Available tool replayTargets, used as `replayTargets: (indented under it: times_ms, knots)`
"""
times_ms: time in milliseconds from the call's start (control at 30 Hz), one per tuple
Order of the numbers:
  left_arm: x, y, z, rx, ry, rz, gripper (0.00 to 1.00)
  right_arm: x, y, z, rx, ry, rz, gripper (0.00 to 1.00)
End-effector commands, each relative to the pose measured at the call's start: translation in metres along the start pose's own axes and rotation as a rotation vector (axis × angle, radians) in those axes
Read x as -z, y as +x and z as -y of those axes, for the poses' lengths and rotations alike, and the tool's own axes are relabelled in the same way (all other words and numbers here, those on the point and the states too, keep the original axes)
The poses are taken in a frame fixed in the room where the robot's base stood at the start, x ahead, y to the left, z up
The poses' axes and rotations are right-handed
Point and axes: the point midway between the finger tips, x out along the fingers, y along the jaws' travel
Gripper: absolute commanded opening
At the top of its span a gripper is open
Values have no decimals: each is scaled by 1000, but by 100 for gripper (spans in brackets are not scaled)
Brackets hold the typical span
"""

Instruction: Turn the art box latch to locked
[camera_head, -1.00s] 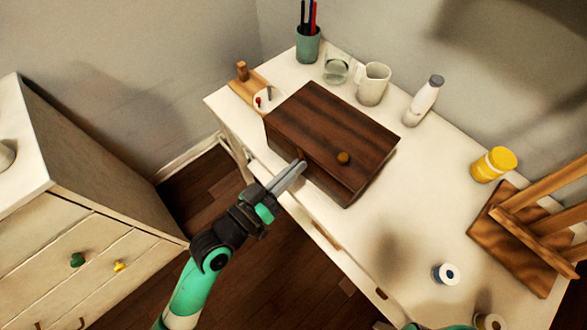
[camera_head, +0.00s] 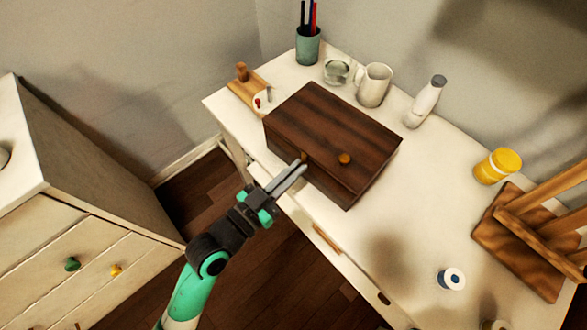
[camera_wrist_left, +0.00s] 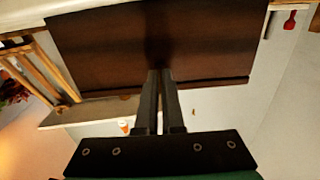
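The art box (camera_head: 330,135) is a dark brown wooden box on the white desk, with its lid down. A round golden-brown knob (camera_head: 344,158) sits on it near the front edge. A small light-brown peg, probably the latch (camera_head: 303,156), shows at the front, right at my left fingertips. My left gripper (camera_head: 301,166) reaches the box's front from the lower left. Its fingers lie close together with a narrow gap; whether they grip the peg is hidden. In the left wrist view the fingers (camera_wrist_left: 161,75) point at the dark box (camera_wrist_left: 205,45). My right gripper is not in view.
A cup of pens (camera_head: 307,45), a glass (camera_head: 337,70), a white mug (camera_head: 374,85) and a bottle (camera_head: 425,100) stand behind the box. A yellow jar (camera_head: 497,166) and a wooden stand (camera_head: 515,245) are at right.

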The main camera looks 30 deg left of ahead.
Motion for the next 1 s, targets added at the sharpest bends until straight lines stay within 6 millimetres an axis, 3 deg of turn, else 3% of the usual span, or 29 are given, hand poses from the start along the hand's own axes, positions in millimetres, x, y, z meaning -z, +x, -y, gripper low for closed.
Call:
replayTargets:
  times_ms: [167, 367, 833, 1000]
  knots:
    - [-1, 0, 0, 0, 1, 2, 0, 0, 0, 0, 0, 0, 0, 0]
    - [0, 0, 0, 0, 0, 2, 35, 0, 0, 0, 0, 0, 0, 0]
    - [0, -2, 0, 0, -1, 1, 35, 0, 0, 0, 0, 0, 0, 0]
    - [0, -26, 1, 2, -2, 3, 35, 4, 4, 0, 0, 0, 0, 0]
